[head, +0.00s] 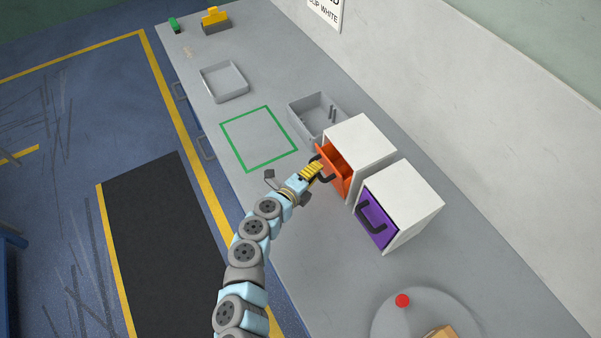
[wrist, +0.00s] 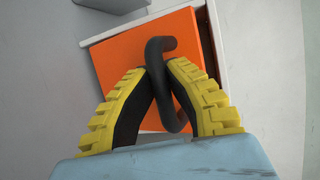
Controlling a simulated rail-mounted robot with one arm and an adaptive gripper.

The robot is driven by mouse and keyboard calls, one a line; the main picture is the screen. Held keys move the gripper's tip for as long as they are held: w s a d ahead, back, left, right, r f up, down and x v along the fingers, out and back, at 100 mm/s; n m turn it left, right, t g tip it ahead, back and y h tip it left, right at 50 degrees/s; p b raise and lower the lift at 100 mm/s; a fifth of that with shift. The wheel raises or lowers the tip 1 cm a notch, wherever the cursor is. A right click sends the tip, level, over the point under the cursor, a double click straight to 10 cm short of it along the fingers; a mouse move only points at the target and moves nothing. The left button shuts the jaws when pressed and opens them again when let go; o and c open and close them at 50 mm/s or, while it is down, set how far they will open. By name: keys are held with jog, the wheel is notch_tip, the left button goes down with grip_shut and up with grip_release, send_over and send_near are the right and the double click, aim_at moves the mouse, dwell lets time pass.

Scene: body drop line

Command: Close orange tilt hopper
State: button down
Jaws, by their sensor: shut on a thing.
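The orange tilt hopper (head: 333,164) is tilted partly out of its white housing (head: 362,142) on the grey bench. Its orange front fills the upper middle of the wrist view (wrist: 140,50), with a black bar handle (wrist: 165,90) on it. My gripper (head: 316,169) is at this front in the head view. In the wrist view its yellow ribbed fingers (wrist: 157,75) close in on the black handle, shut on it. The handle's part between the fingertips is partly hidden.
A purple-fronted hopper (head: 377,219) in a white housing stands close beside, nearer the camera. A round grey turntable (head: 385,318) bears a red button.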

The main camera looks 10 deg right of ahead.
jog(key=shift+w+d+r, duration=0.25)
jog(key=shift+d+r, duration=0.15)
jog(key=shift+d, duration=0.3)
jog(key=shift+w+d+r, duration=0.2)
jog(key=shift+d+r, duration=0.15)
jog(key=shift+d, duration=0.3)
jog(key=c, duration=1)
grip_release()
jog(key=shift+c, duration=0.2)
jog(key=shift+s+a, duration=0.35)
jog(key=shift+a, duration=0.1)
send_near(326, 162)
jog(key=shift+v, duration=1.4)
